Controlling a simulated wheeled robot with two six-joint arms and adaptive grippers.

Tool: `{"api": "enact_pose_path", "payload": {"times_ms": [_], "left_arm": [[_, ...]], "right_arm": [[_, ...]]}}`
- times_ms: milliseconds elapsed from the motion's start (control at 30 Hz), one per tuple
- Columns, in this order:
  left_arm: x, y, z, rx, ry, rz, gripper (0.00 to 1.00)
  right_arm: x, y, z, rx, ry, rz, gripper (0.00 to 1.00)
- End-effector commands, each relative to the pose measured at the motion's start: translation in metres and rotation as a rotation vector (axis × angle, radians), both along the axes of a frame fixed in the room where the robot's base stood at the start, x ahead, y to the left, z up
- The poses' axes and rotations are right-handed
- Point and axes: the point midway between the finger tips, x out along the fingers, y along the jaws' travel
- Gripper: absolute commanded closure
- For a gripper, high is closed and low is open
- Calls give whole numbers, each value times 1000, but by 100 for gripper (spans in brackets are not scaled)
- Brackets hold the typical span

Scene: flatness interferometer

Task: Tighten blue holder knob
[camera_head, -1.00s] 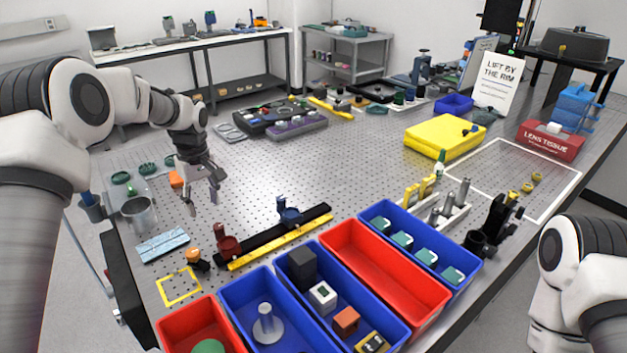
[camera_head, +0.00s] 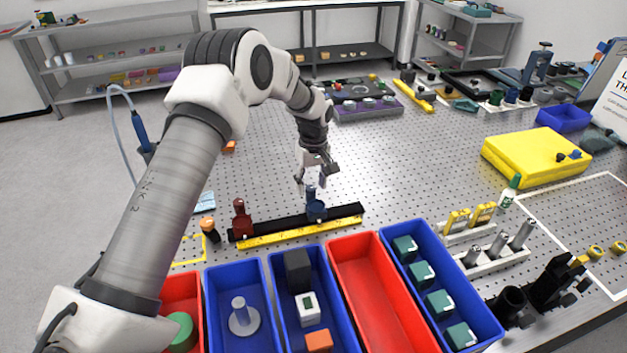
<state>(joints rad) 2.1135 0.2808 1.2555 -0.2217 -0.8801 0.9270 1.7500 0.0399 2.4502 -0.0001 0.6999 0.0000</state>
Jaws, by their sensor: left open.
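The blue holder (camera_head: 316,209) stands upright on the black rail (camera_head: 278,227), right of the red holder (camera_head: 242,219). Its upper part is narrow and blue; I cannot clearly make out the knob. My left gripper (camera_head: 311,181) is open and points down just above the blue holder, with its fingers close around or beside the holder's top. I cannot tell whether they touch it. My right gripper is out of view.
A yellow ruler (camera_head: 298,231) lies along the rail's front. Blue and red bins (camera_head: 375,300) line the near edge. An orange-topped black piece (camera_head: 209,229) stands left of the rail. A yellow case (camera_head: 535,156) lies to the right. The perforated table behind the rail is mostly clear.

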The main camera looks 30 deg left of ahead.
Motion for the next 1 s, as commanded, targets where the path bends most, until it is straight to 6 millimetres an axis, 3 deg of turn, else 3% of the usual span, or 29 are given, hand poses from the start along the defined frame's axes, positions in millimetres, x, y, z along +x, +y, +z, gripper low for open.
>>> {"api": "enact_pose_path", "payload": {"times_ms": [267,400,433,1000], "left_arm": [[0,0,-6,0,-1,0,46],[0,0,-6,0,-1,0,92],[0,0,-6,0,-1,0,100],[-1,0,-6,-1,3,-94,100]], "right_arm": [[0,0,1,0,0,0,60],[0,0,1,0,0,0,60],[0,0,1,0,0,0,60],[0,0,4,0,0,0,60]]}}
